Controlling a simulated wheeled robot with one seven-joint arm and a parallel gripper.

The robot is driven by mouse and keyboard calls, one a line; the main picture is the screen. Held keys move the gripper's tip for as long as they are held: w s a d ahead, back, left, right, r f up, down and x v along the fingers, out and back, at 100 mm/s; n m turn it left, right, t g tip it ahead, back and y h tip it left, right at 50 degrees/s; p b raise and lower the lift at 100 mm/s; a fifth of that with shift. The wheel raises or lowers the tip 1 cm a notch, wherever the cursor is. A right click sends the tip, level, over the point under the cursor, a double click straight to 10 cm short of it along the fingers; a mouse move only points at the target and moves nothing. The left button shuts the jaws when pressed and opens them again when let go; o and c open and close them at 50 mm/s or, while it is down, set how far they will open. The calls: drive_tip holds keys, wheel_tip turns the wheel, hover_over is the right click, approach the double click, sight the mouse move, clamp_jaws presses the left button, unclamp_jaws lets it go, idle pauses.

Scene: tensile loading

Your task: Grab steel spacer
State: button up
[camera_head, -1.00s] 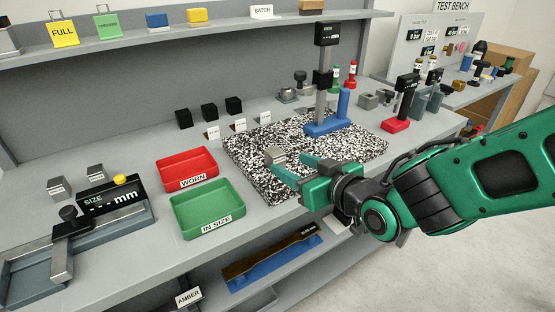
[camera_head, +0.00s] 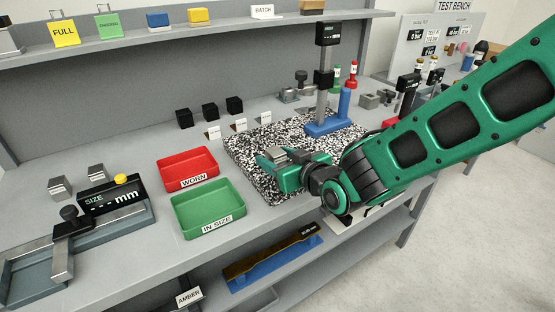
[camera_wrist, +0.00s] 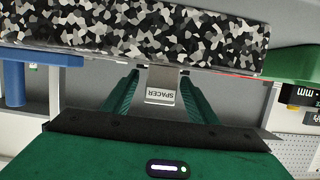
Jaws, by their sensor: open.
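The steel spacer (camera_wrist: 161,86) is a small grey block with a "SPACER" label, seen upside down in the wrist view. It stands between my fingers with a gap on each side. My gripper (camera_wrist: 160,79) is open, one green finger on either side of the spacer. In the head view the spacer (camera_head: 276,153) shows as a grey block over the front part of the black-and-white speckled plate (camera_head: 245,160). My gripper (camera_head: 277,163) is right at it there, partly hiding its lower part. I cannot tell whether a finger touches it.
A red WORN tray (camera_head: 187,149) and a green IN SIZE tray (camera_head: 183,222) lie left of the plate. A blue-based gauge stand (camera_head: 325,128) rises behind my gripper. A sizing device (camera_head: 108,197) sits at the far left. Three black cubes stand at the back.

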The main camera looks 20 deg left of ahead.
drive_tip(key=shift+c, duration=0.3)
clamp_jaws()
drive_tip(key=shift+w, duration=0.1)
